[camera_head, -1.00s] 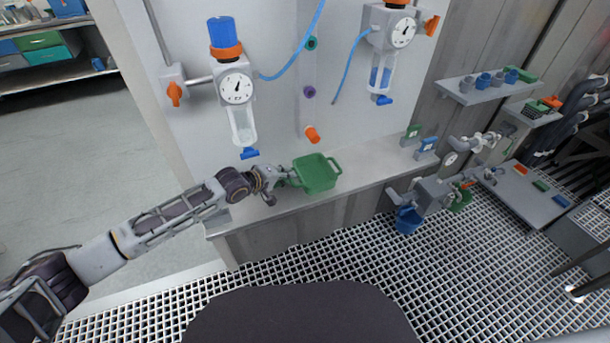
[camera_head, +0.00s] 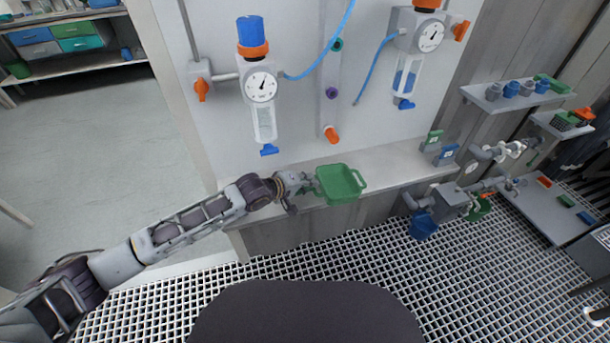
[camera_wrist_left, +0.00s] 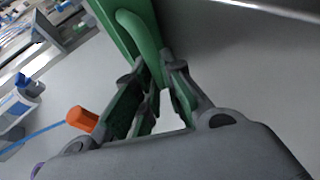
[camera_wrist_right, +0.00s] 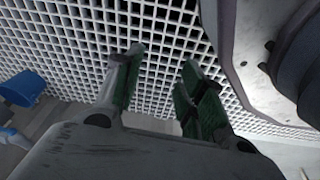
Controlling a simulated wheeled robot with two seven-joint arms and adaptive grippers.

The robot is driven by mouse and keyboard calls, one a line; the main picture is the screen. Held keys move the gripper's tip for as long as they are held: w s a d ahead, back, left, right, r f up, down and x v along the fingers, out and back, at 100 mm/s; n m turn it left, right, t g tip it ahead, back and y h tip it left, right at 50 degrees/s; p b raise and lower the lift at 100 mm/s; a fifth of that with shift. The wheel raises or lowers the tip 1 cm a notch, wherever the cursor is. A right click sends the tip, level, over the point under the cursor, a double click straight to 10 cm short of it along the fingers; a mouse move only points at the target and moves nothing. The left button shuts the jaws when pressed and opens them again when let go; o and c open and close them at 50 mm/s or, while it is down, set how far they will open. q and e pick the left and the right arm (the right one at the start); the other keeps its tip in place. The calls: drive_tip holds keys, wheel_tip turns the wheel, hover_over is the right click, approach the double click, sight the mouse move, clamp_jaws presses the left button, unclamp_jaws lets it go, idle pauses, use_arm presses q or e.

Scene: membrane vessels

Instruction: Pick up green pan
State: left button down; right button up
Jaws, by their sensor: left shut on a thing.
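The green pan (camera_head: 341,184) is a square tray with a loop handle on each side. It is at the front part of the pale ledge in the head view; I cannot tell whether it touches the ledge. My left gripper (camera_head: 312,185) is shut on the pan's left handle. In the left wrist view the fingers (camera_wrist_left: 155,98) close around the green handle (camera_wrist_left: 140,35), and part of the pan shows at the top. My right gripper (camera_wrist_right: 155,85) shows only in the right wrist view, with its fingers apart and nothing between them, above the grating.
The ledge (camera_head: 400,160) runs along a panel with gauge vessels (camera_head: 261,88) (camera_head: 428,38). A blue container (camera_head: 423,226) hangs by piping at right; it may also show in the right wrist view. Shelves (camera_head: 520,95) stand at right. Grating (camera_head: 480,270) covers the floor.

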sight(315, 194)
use_arm(q)
drive_tip(key=s, duration=0.1)
drive_tip(key=s+d, duration=0.1)
drive_tip(key=s, duration=0.3)
drive_tip(key=shift+d, duration=0.3)
drive_tip(key=s+d+p, duration=0.1)
drive_tip(key=s+d, duration=0.1)
drive_tip(key=s, duration=0.5)
drive_tip(key=shift+d, duration=0.15)
use_arm(e)
drive_tip(key=shift+s+d+f, duration=0.35)
drive_tip(key=shift+s+f, duration=0.3)
drive_tip(key=shift+s+d+f, duration=0.35)
drive_tip(key=shift+s+f, duration=0.3)
use_arm(q)
drive_tip(key=shift+r, duration=0.1)
